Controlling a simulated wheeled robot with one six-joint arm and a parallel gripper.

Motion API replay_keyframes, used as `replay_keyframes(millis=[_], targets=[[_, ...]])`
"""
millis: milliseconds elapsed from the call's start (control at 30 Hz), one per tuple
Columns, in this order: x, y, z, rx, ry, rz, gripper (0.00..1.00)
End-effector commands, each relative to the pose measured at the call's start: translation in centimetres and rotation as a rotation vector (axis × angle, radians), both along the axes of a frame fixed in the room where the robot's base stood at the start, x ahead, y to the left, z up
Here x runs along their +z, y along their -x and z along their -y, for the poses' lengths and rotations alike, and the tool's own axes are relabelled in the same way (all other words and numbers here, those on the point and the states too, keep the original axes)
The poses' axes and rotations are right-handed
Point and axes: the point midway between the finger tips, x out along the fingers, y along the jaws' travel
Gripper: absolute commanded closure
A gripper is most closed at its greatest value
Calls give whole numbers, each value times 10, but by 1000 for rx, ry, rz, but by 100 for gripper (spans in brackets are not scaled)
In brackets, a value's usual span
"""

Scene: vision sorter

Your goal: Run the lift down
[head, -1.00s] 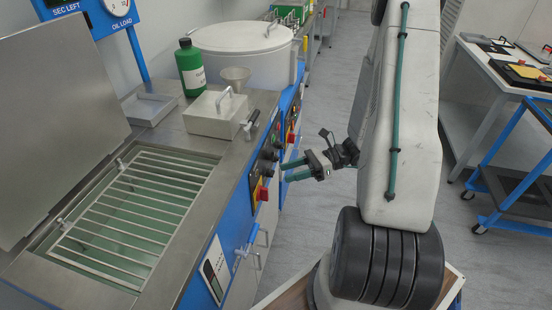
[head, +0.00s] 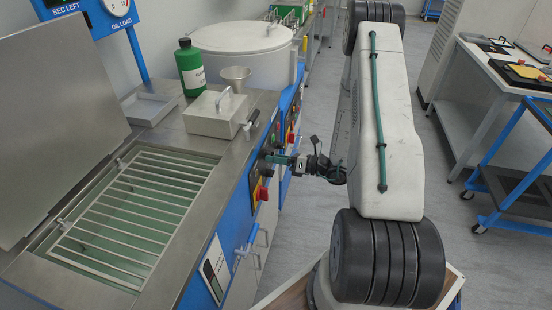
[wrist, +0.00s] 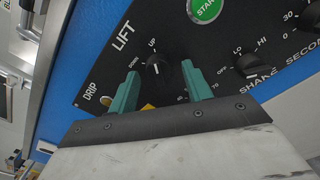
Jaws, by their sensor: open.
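The lift knob (wrist: 157,66) is a black rotary switch on the dark control panel under the word LIFT, with UP marked beside it. Its white pointer line appears turned towards UP. My gripper (wrist: 160,80) is open, with one green finger on each side of the knob; I cannot tell whether they touch it. In the head view my gripper (head: 280,160) reaches left to the panel on the blue machine front. The wire rack (head: 135,212) lies flat in the tank opening over greenish liquid.
A green START button (wrist: 205,8) and a shake knob (wrist: 248,66) sit near the lift knob. A red-and-yellow stop button (head: 263,193) is just below my gripper. A metal box (head: 215,115), green bottle (head: 190,68) and funnel (head: 236,77) stand on the counter.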

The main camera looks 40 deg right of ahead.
Motion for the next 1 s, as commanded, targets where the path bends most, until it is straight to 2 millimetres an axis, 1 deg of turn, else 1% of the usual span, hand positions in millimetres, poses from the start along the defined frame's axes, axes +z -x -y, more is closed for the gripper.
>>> replay_keyframes(millis=[267,300,367,400,433,467,767,1000], targets=[[0,-2,-2,0,0,0,51],[0,-2,-2,0,0,0,56],[0,-2,-1,0,0,0,73],[0,-2,-1,0,0,0,84],[0,-2,-1,-1,0,0,92],[0,-2,-1,-1,0,0,94],[0,-2,0,-2,20,14,94],[-1,-2,0,-2,111,84,94]])
